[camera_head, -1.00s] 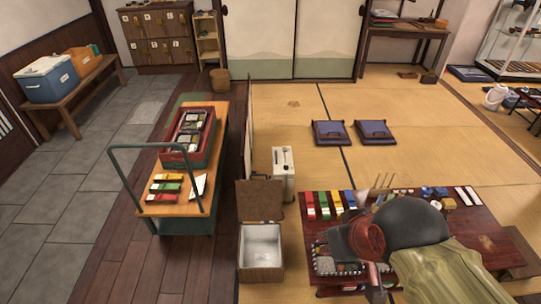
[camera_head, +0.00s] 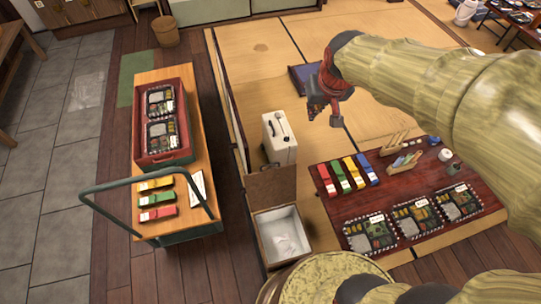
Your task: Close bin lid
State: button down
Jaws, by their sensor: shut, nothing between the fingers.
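The bin (camera_head: 261,242) is a wooden box with a pale inside, standing on the floor at the lower middle. Its brown lid (camera_head: 271,187) stands up along the bin's far edge, so the bin is open. Something whitish and crumpled (camera_head: 290,246) shows inside. My gripper (camera_head: 323,108) is shut and empty, held in the air, up and to the right of the lid in the picture and apart from it. My sleeved arm reaches in from the right. The fingertips are small and dark in this view.
A white appliance (camera_head: 281,145) stands just behind the lid. A cart (camera_head: 205,160) with a green push handle, lunch boxes and coloured packs is left of the bin. A low red table (camera_head: 400,179) with lunch boxes is to the right. Wooden floor between cart and bin is clear.

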jog(key=w+a+f+g+p, duration=0.1)
jog(key=w+a+f+p, duration=0.3)
jog(key=w+f, duration=1.3)
jog(key=w+a+f+n, duration=0.1)
jog(key=w+a+f, duration=0.1)
jog(key=f, duration=1)
jog(key=w+a+f+g, duration=0.1)
jog(key=w+a+f, duration=0.1)
jog(key=f, duration=1.1)
jog(key=w+a+f+n, duration=0.1)
jog(key=w+a+f, duration=0.15)
jog(key=f, duration=0.95)
jog(key=s, duration=0.1)
jog(key=s+r, duration=0.1)
jog(key=s, duration=0.2)
jog(key=shift+s+d+r, duration=0.25)
jog(key=shift+s, duration=0.05)
